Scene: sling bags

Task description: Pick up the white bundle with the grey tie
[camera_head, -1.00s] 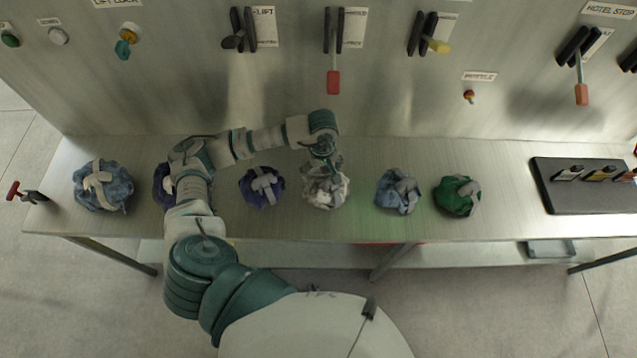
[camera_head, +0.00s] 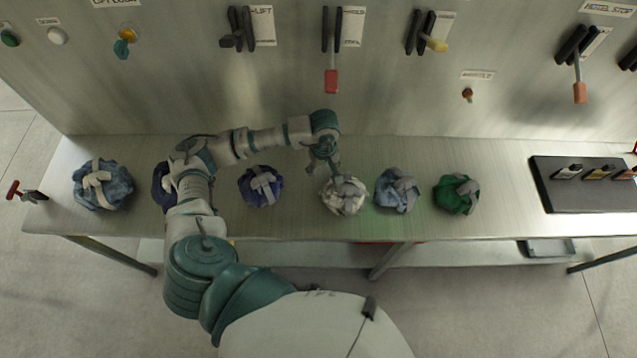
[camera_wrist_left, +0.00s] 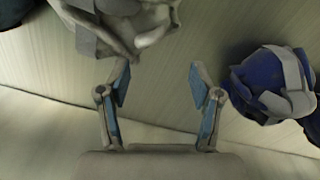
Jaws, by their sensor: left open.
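The white bundle with the grey tie (camera_head: 345,201) sits on the metal bench, between a dark blue bundle and a light blue one. In the left wrist view it is at the top (camera_wrist_left: 150,28), partly cut off by the frame edge. My left gripper (camera_head: 333,168) reaches down at the bundle's back left side and covers a little of it. In the left wrist view its two fingers (camera_wrist_left: 160,78) are apart with only bench between them; the bundle lies beyond the left fingertip. Whether they touch, I cannot tell. My right gripper is not in view.
A light blue bundle (camera_head: 397,190) is close on the right, then a green one (camera_head: 455,194). A dark blue bundle (camera_head: 261,186) lies left. A large blue bundle (camera_head: 103,185) is at far left. A black tray (camera_head: 548,190) is at right. A lever panel stands behind.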

